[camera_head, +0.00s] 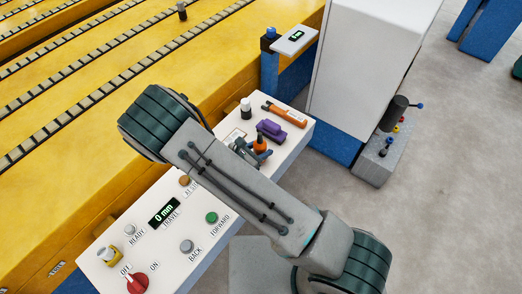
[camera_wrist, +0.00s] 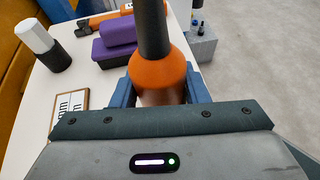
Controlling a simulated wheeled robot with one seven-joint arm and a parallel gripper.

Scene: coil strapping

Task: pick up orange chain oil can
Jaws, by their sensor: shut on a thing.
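The orange chain oil can (camera_wrist: 158,76) has a round orange body and a dark upright spout. In the wrist view it stands between my gripper's blue fingers, and its lower part is hidden behind my gripper's body. In the head view the orange can (camera_head: 260,141) shows beside my arm on the white console top. My gripper (camera_head: 256,155) is shut around the can; its fingers (camera_wrist: 160,92) sit on both sides of it. Whether the can touches the surface is hidden.
A small framed card (camera_wrist: 65,115) lies to the left. A white cabinet (camera_head: 365,65) stands beyond to the right.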

